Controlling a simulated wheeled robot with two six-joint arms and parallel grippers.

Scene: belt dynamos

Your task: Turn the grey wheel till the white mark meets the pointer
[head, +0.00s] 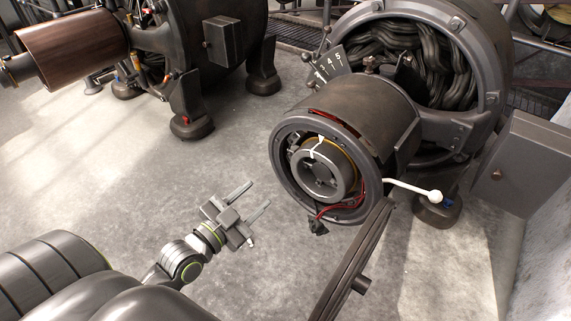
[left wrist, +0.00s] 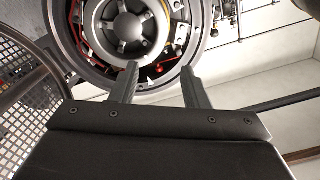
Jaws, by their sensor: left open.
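The grey wheel (head: 322,182) is a ring with a dark spoked centre, set inside the open round end of a dark dynamo. It also shows at the top of the left wrist view (left wrist: 125,28). A white forked mark (head: 315,147) shows at the wheel's upper edge; I cannot tell whether it is the mark or the pointer, and no separate pointer is clear. My left gripper (head: 259,193) is open and empty, to the left of the dynamo and apart from the wheel. Its two fingers (left wrist: 160,68) point toward the wheel in the left wrist view. My right gripper is not in view.
A white lever with a ball end (head: 435,196) sticks out right of the wheel. A long dark bar (head: 355,262) slants below it. Red cables (head: 340,207) run around the wheel. A numbered plate (head: 329,65) stands behind.

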